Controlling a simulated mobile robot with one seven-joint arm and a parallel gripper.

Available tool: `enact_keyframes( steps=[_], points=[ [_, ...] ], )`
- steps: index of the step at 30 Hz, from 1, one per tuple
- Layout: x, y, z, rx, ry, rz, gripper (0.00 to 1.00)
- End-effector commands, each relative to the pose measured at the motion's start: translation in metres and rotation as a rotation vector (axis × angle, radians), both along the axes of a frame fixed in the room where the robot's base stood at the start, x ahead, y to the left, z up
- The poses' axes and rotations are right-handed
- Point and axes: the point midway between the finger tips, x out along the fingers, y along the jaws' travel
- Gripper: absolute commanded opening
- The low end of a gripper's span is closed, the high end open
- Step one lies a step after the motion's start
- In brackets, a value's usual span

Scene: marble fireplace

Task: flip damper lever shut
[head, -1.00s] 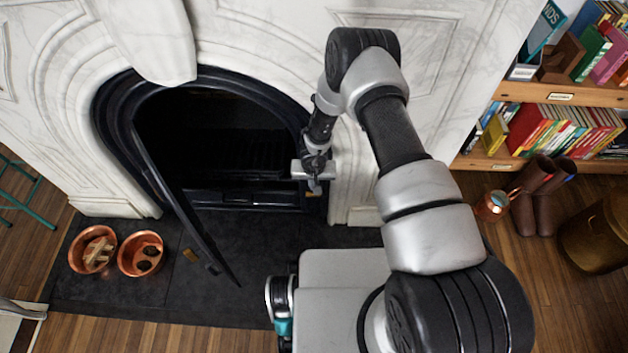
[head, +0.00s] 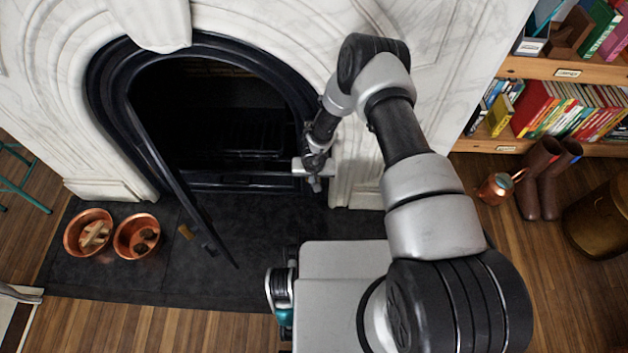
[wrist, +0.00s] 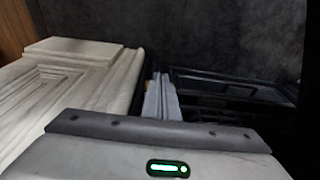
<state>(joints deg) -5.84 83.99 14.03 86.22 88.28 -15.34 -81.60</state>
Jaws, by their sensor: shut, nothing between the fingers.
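The black arched fireplace insert (head: 100,82) stands in the marble surround, its opening dark inside. Its black door (head: 165,172) hangs swung out on the left. My gripper (head: 314,184) is at the right edge of the opening, near the foot of the right marble pillar. Its narrow grey fingers (wrist: 162,98) point away in the wrist view, beside the black frame, shut with nothing seen between them. I cannot make out the damper lever in either view; it may be hidden by my gripper or arm, or lost in the dark.
Two copper buckets (head: 88,213) (head: 122,238) stand on the dark hearth slab (head: 200,275) at left. A bookshelf (head: 560,68), copper jug (head: 495,190) and brown boots (head: 534,195) are at right. The white marble pillar (head: 355,175) rises close right of my gripper.

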Motion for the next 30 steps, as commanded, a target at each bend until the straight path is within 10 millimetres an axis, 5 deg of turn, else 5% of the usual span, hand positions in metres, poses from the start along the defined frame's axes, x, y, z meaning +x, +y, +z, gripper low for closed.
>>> enact_keyframes(
  steps=[30],
  points=[
    [0.0003, -0.003, -0.0012, -0.002, -0.004, -0.001, 0.0]
  ],
)
